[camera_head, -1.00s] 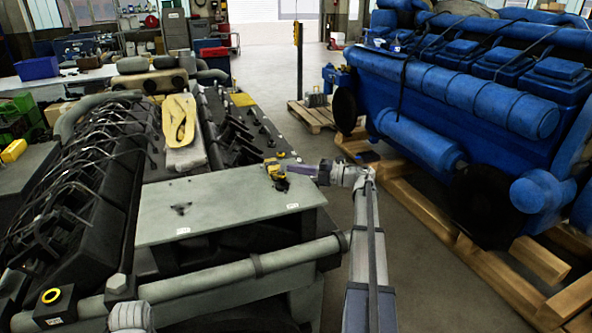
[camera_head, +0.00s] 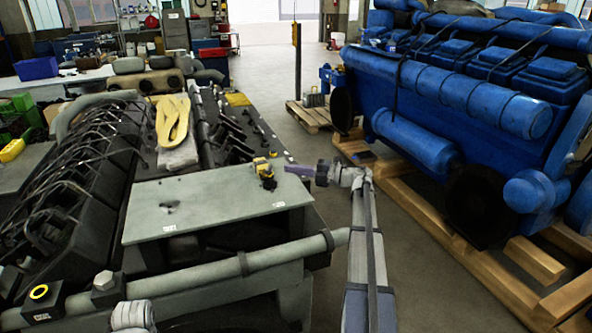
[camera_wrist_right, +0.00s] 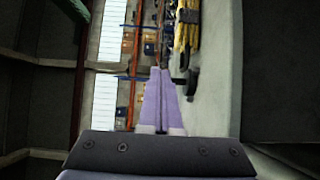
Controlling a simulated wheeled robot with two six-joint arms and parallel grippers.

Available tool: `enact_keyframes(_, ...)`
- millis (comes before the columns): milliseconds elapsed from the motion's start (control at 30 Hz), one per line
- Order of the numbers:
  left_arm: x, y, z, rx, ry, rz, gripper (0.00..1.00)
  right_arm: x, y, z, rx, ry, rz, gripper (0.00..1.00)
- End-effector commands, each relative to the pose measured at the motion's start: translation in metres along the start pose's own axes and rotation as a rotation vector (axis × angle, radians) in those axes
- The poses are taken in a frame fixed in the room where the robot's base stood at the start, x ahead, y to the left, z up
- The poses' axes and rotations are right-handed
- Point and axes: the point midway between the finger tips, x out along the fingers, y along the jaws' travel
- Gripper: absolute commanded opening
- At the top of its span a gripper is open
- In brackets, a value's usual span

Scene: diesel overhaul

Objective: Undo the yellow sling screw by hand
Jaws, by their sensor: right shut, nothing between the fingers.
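The small yellow and black sling screw (camera_head: 264,171) stands at the far right part of the grey plate on the engine, in the head view. My right gripper (camera_head: 287,169) is just right of it with its purple fingers shut and empty; a small gap shows between fingertips and screw. In the right wrist view the two fingers (camera_wrist_right: 160,75) lie together with nothing between them. A yellow thing shows at the top of that view, but I cannot tell whether it is the screw. My left gripper is not in view.
The grey plate (camera_head: 215,205) is mostly bare. A folded yellow sling (camera_head: 172,120) lies on the engine behind it. A blue engine (camera_head: 460,95) stands on timbers at the right, across an open floor strip.

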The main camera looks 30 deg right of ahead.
Motion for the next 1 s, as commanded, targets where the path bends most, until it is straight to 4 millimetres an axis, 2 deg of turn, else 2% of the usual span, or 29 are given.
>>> enact_keyframes(100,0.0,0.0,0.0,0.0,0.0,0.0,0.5,0.005,0.0,-0.001,0.0,0.003,0.0,0.0)
enact_keyframes(333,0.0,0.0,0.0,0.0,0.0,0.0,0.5,-0.014,0.0,0.019,0.0,0.002,0.0,0.0)
enact_keyframes(733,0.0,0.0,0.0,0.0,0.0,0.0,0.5,-0.059,0.0,0.066,0.0,0.001,0.0,0.0)
enact_keyframes(1000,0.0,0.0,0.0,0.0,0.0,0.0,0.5,-0.066,0.0,0.071,0.0,0.002,0.0,0.0)
